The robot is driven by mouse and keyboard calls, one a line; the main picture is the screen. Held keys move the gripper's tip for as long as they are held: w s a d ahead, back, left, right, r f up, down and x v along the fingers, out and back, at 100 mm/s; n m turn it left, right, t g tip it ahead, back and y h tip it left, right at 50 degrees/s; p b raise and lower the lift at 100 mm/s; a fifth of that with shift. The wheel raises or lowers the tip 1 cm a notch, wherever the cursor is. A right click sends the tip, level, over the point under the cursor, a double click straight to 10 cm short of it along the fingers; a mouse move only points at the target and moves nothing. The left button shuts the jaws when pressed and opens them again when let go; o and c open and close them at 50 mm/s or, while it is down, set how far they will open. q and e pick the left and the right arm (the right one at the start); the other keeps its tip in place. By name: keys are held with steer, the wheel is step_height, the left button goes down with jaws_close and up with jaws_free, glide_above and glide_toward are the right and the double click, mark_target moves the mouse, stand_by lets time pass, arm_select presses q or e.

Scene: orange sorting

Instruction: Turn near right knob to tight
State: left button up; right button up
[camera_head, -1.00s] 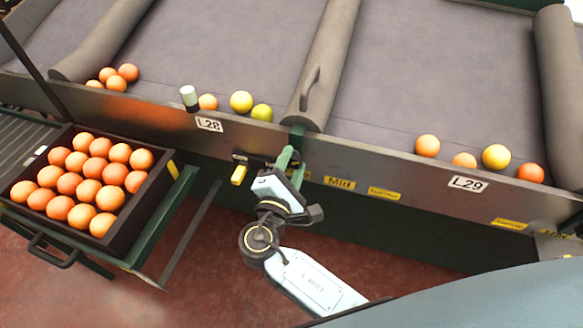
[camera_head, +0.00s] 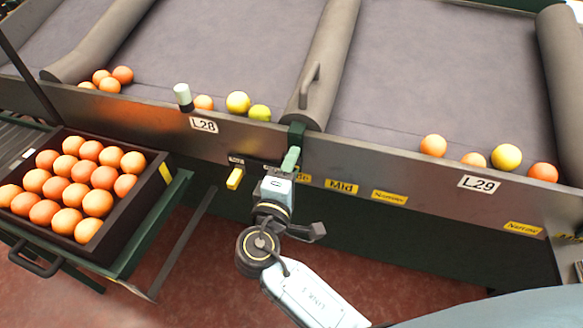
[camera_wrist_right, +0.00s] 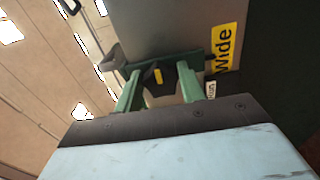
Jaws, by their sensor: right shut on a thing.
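My right gripper (camera_head: 290,160) is at the front panel of the sorting table, below the end of the padded divider between L28 and L29. In the right wrist view its green fingers (camera_wrist_right: 158,90) stand on either side of a dark knob (camera_wrist_right: 183,82) with a yellow pointer mark, and are shut on it. The gripper hides this knob in the head view. A yellow "Wide" label (camera_wrist_right: 226,48) is beside the knob on the panel. I cannot read a "tight" mark anywhere. My left gripper is not in view.
A yellow handle (camera_head: 235,178) sticks out of the panel left of the gripper. A dark crate (camera_head: 140,200) full of oranges stands at the left. Loose fruit and a white-topped cylinder (camera_head: 183,95) are along the table's front edge. A "Mid" label (camera_head: 341,188) is to the right.

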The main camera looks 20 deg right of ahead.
stand_by(0.3)
steer(key=o, duration=1)
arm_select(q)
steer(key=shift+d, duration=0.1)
arm_select(e)
steer(key=shift+a, duration=0.15)
